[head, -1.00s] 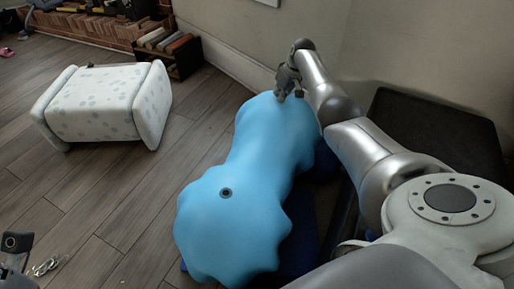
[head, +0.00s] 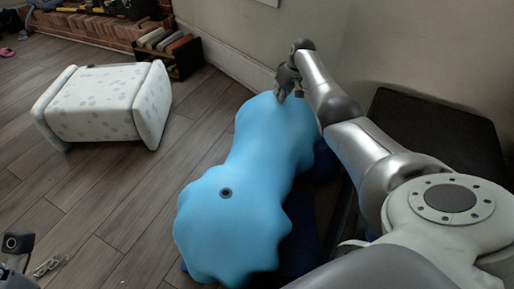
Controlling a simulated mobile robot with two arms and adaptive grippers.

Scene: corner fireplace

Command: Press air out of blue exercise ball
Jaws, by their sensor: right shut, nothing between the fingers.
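The blue exercise ball (head: 238,213) lies on a dark blue mat (head: 306,232). It is slack and lumpy, pinched in at the middle, with a dark round valve (head: 226,193) on its upper side. My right arm reaches over from the right, and my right gripper (head: 290,92) is shut with nothing in it. Its fingertips are at the top of the ball's far end; they look to be touching it, but I cannot be sure. My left gripper (head: 45,268) shows only in part at the bottom left corner, apart from the ball.
A white spotted ottoman (head: 103,100) stands on the wooden floor at left. A black flat-topped item (head: 440,130) is by the wall at right. A box of books (head: 172,52) and a brick hearth (head: 95,27) are at the back. Floor left of the ball is clear.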

